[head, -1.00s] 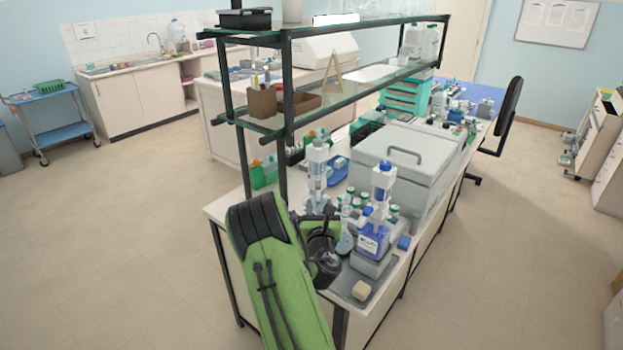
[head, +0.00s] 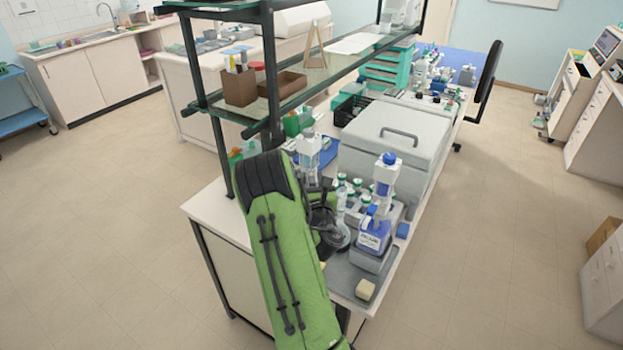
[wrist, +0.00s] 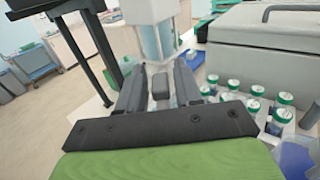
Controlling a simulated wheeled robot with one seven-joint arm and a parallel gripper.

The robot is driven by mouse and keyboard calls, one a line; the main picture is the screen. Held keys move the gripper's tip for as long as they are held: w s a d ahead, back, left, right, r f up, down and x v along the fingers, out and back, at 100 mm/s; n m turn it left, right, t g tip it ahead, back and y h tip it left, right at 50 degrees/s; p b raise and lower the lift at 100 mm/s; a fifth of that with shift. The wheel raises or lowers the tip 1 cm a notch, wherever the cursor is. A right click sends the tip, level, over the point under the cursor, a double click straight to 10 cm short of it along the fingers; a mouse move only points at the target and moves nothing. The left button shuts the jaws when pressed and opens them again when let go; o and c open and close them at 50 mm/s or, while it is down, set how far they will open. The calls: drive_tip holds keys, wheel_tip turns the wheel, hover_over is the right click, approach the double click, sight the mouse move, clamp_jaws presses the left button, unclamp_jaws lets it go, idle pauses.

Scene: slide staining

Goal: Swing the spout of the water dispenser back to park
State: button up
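The water dispenser (head: 308,152), a clear bottle with a white pump head, stands on the near part of the bench behind my arm. In the wrist view its clear body (wrist: 156,40) is straight ahead, beyond the fingers, below a white head (wrist: 150,10). My gripper (wrist: 159,72) points at it with its two dark fingers apart and nothing seen held between them. I cannot make out the spout or whether a finger touches it. In the head view my green arm hides much of the gripper and the dispenser's lower part.
A second dispenser with blue liquid (head: 374,232) stands to the right on a grey tray (head: 345,282). Several capped bottles (wrist: 284,98) stand right of my gripper. A large grey lidded box (head: 392,145) is behind them. A shelf post (head: 273,85) rises on the left.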

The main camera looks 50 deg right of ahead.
drive_tip(key=shift+w, duration=0.1)
clamp_jaws()
